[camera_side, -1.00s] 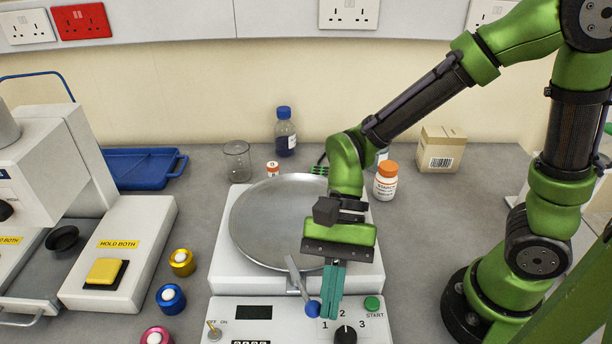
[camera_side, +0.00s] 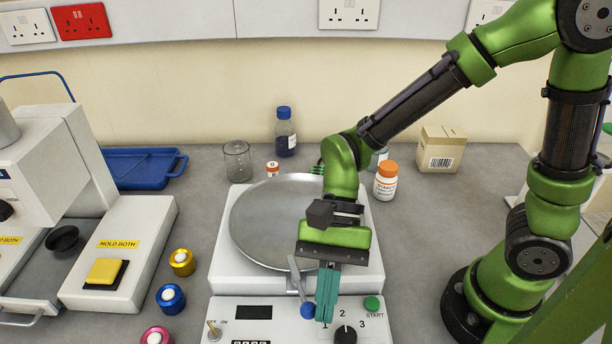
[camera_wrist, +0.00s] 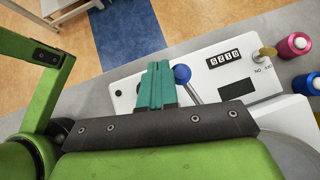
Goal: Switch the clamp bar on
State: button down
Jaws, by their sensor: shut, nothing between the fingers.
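The clamp bar is a grey lever (camera_side: 298,278) with a blue ball knob (camera_side: 307,311) at its end. It slants from the front of the round metal pan down over the control panel. In the wrist view the blue knob (camera_wrist: 182,74) is just right of my fingers, with part of the bar below it. My gripper (camera_side: 325,318) is shut and empty, its teal fingers pointing down over the panel. The fingers are right beside the knob, on its right in the side view, and seem to touch it. The wrist view shows the closed fingertips (camera_wrist: 158,66).
The white panel (camera_side: 278,312) bears a toggle switch (camera_side: 213,330) at left, a black dial (camera_side: 346,335) and a green START button (camera_side: 372,303). The round metal pan (camera_side: 262,222) is behind. An orange-capped bottle (camera_side: 386,182) stands behind right; coloured spools stand left.

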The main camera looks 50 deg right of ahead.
jog(key=shift+d, duration=0.1)
dwell(0.7)
jog(key=s+d+r, duration=0.4)
jog(key=d+r, duration=0.3)
jog(key=d, duration=0.3)
jog(key=shift+d, duration=0.1)
